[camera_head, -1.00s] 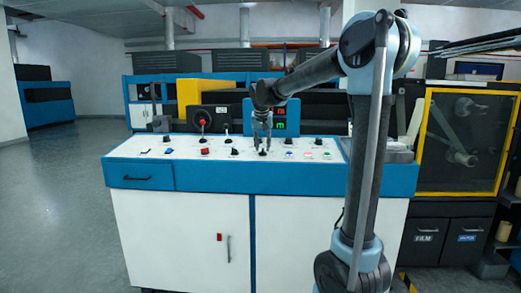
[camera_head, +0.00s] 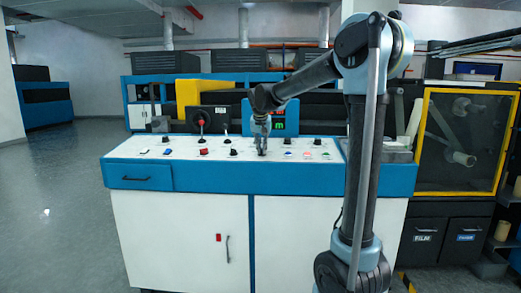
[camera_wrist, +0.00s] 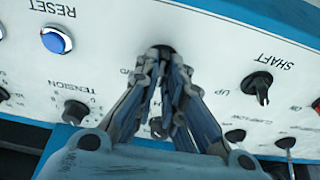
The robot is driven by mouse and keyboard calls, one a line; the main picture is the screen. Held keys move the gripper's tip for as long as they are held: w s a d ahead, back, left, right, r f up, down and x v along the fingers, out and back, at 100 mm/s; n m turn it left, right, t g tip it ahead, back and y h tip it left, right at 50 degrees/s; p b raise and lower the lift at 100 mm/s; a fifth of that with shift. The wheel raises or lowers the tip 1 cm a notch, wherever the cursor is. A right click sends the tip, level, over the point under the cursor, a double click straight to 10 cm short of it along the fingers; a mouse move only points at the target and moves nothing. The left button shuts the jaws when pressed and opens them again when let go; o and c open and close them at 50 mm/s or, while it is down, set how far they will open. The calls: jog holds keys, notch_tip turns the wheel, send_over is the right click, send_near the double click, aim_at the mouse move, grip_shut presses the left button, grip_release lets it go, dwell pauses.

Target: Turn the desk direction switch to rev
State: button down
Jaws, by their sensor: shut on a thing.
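The white desk panel (camera_head: 130,152) carries a row of knobs and buttons. My gripper (camera_head: 261,152) points down onto the panel in the head view. In the wrist view my gripper (camera_wrist: 165,60) has its fingers together around a black knob (camera_wrist: 162,48), which mostly hides behind the fingertips. Upside-down lettering that looks like the end of "FWD" shows beside it, so it appears to be the direction switch. Its pointer and the rest of its label are hidden, so I cannot tell its setting.
A black SHAFT knob (camera_wrist: 257,86) stands to the right in the wrist view. The blue RESET button (camera_wrist: 56,40) and TENSION knob (camera_wrist: 76,111) are at left. In the head view a red-topped lever (camera_head: 201,122) stands at the back of the desk.

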jog(key=shift+a+n, duration=0.1)
jog(key=shift+n, duration=0.2)
jog(key=n+y, duration=0.1)
jog(key=n, duration=0.3)
jog(key=shift+d+n+g+y, duration=0.15)
jog(key=shift+n+y, duration=0.1)
jog(key=shift+n, duration=0.9)
jog(key=shift+d+n+g+y, duration=0.15)
jog(key=shift+n+y, duration=0.1)
jog(key=shift+n, duration=0.9)
jog(key=shift+f, duration=0.1)
jog(key=c, duration=1.7)
grip_release()
jog(key=shift+w, duration=0.1)
jog(key=shift+a, duration=0.1)
jog(key=v, duration=1.2)
